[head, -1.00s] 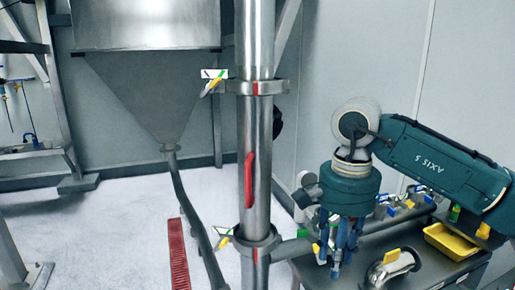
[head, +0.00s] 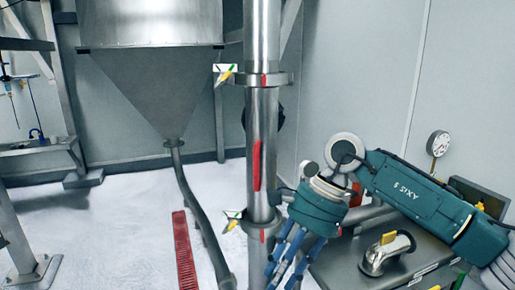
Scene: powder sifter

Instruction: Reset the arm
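My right arm comes in from the right, teal, with its wrist bent downward. My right gripper (head: 290,262) hangs below the wrist with its blue fingers pointing down and to the left, beside the steel pipe. The fingers look spread and I see nothing between them, though their tips run close to the lower edge of the head view. My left gripper and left arm do not show.
A vertical steel pipe (head: 262,120) with clamps stands close left of my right gripper. A steel hopper (head: 150,85) is behind it. A dark table (head: 345,268) carries a metal elbow fitting (head: 385,252). A red floor grate (head: 184,250) lies left.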

